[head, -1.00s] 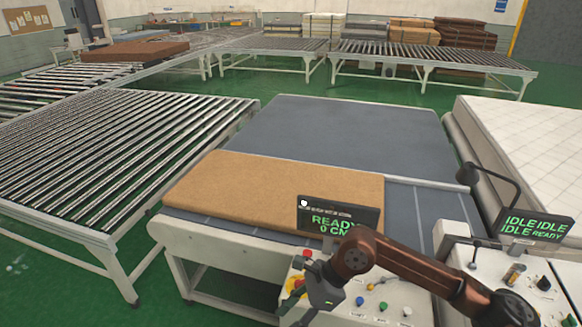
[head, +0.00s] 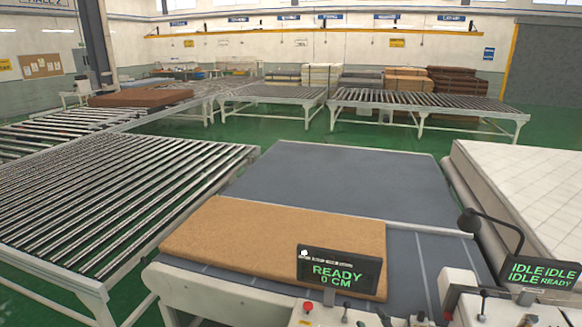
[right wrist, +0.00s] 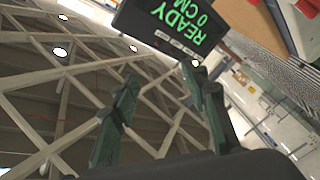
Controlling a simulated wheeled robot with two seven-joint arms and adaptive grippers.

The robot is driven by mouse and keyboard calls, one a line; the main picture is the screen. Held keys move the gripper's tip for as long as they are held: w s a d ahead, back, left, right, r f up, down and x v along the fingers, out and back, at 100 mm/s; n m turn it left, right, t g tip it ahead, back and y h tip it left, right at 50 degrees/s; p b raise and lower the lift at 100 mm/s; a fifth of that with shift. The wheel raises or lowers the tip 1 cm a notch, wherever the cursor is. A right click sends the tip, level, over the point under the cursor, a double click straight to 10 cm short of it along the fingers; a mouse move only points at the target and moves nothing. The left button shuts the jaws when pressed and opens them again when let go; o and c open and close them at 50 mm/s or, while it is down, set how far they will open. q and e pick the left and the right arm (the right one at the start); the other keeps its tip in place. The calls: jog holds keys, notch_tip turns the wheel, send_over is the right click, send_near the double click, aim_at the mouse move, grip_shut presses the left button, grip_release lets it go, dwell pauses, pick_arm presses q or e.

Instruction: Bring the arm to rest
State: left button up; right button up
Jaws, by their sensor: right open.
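My right gripper (right wrist: 159,76) shows in the right wrist view with its two dark fingers apart and nothing between them. It points up toward the ceiling beams, with the READY display beyond its fingertips. In the head view I cannot make out either gripper. A tan mattress slab (head: 270,240) lies flat across the near end of the grey belt table (head: 335,180). The READY 0 CM display (head: 339,272) stands in front of the slab, and it also shows in the right wrist view (right wrist: 165,25).
A control panel with buttons lies below the display at the bottom edge. A second display (head: 541,273) reads IDLE at the right. A roller conveyor (head: 110,200) stands at the left. A white quilted mattress (head: 530,185) lies at the right. Green floor shows between the tables.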

jog(key=s+d+f+m+g+h, duration=0.2)
jog(key=s+d+f+m+g, duration=0.3)
jog(key=f, duration=0.5)
jog(key=s+d+f+m+g+h, duration=0.2)
jog(key=s+d+f, duration=0.45)
jog(key=f, duration=0.35)
jog(key=s+d+f+m+g, duration=0.15)
jog(key=s+f+g, duration=0.35)
jog(key=s, duration=0.5)
jog(key=s+f+m+g, duration=0.3)
jog(key=s+f, duration=0.4)
jog(key=s, duration=0.4)
notch_tip(320, 180, down, 33)
jog(key=s+a+g+y+b, duration=0.1)
jog(key=s+b, duration=0.1)
jog(key=b, duration=0.3)
jog(key=s+f+n+g+b, duration=0.1)
jog(key=s+f+b, duration=0.4)
jog(key=s+f, duration=1.6)
notch_tip(320, 180, down, 3)
jog(key=shift+g, duration=0.3)
